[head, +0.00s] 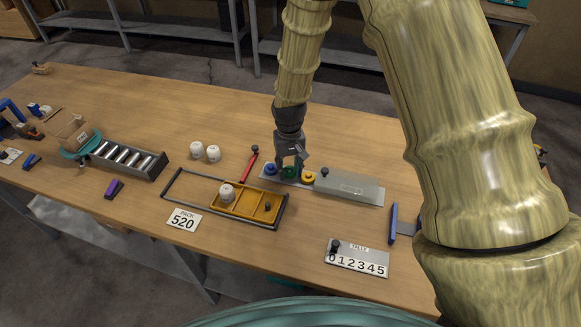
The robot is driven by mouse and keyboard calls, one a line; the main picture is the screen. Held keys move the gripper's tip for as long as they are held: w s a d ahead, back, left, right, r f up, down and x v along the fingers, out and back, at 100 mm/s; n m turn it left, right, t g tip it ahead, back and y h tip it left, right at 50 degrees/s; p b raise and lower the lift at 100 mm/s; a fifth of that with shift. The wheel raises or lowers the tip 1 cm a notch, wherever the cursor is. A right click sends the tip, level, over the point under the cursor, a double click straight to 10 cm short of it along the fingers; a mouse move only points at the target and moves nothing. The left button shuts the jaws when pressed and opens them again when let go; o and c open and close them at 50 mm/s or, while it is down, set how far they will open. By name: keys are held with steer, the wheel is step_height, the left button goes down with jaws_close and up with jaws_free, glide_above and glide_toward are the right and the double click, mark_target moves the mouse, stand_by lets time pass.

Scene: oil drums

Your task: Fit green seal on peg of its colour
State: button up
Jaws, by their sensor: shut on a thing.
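My gripper (291,160) points down over the left end of a grey metal plate (374,198). It is shut on the green seal (290,173), which shows just below the fingers. The green seal sits between a blue seal (270,169) on its left and a yellow seal (308,178) on its right. The fingers partly hide the green seal. A green peg cannot be made out, and I cannot tell whether the seal is around a peg or just above it.
A raised grey block with a dark knob (325,172) covers the plate's right part. A red-handled tool (249,165) and a yellow tray (245,204) in a dark frame lie left of the plate. Two white drums (205,151) stand behind the tray. A tally board (357,259) lies in front.

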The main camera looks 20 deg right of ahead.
steer(key=shift+f, duration=0.25)
stand_by(0.4)
steer(key=o, duration=0.8)
steer(key=shift+w, duration=0.1)
steer(key=shift+o, duration=0.2)
steer(key=o, duration=0.5)
steer(key=shift+r, duration=0.2)
steer(key=shift+r+p, duration=2.05)
steer(key=shift+r, duration=0.55)
